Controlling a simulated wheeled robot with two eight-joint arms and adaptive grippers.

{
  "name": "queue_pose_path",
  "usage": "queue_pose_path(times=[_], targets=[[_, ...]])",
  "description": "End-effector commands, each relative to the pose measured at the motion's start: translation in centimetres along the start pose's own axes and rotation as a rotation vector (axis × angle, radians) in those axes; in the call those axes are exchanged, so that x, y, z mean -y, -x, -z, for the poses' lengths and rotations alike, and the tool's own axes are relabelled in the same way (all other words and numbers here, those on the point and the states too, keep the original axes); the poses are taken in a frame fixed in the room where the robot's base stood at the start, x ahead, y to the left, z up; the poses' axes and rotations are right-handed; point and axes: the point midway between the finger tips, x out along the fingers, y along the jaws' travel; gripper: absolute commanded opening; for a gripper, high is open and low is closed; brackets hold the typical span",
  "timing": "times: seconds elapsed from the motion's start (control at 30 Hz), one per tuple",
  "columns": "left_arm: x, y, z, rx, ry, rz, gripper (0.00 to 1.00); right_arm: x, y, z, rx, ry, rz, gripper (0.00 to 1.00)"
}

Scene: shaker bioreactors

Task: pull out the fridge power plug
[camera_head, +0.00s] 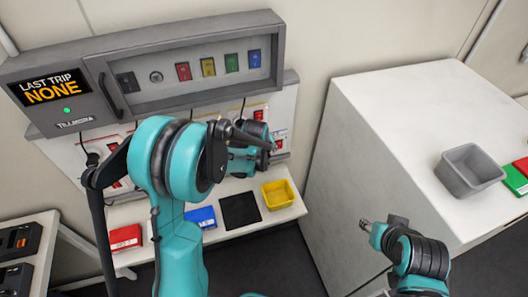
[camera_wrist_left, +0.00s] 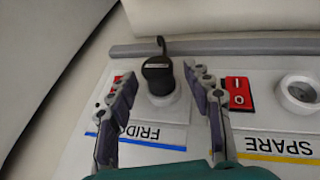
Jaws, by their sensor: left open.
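The black fridge plug (camera_wrist_left: 157,72) sits in a round grey socket above an upside-down label (camera_wrist_left: 150,132) reading "FRIDG", its end hidden, with a blue stripe, in the left wrist view. A short black cord rises from the plug. My left gripper (camera_wrist_left: 160,85) is open, with one finger on each side of the plug and a gap on both sides. In the head view my left arm reaches to the right part of the wall panel and hides the plug. My right gripper (camera_head: 367,226) is away from the panel by the white cabinet; its jaw opening is too small to judge.
A red rocker switch (camera_wrist_left: 239,93) and an empty socket (camera_wrist_left: 300,92) labelled SPARE lie right of the plug. In the head view a grey fuse box (camera_head: 190,75) hangs above. Below are a yellow bin (camera_head: 279,195) and black mat (camera_head: 240,210). A white cabinet (camera_head: 350,150) stands right.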

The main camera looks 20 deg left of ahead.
Motion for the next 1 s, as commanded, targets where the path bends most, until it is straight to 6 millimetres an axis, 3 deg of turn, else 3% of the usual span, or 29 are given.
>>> queue_pose_path(times=[0.13, 0.17, 0.33, 1.0], targets=[[0.0, 0.0, 0.0, 0.000, 0.000, 0.000, 0.51, 0.0, 0.0, 0.0, 0.000, 0.000, 0.000, 0.40], [0.0, 0.0, 0.0, 0.000, 0.000, 0.000, 0.45, 0.0, 0.0, 0.0, 0.000, 0.000, 0.000, 0.40], [0.0, 0.1, 0.0, 0.000, 0.000, 0.000, 0.00, 0.0, 0.0, 0.0, 0.000, 0.000, 0.000, 0.40], [0.0, 0.5, -1.1, 0.000, -0.002, 0.000, 0.00, 0.0, -0.2, -0.2, 0.000, 0.000, 0.000, 0.40]])
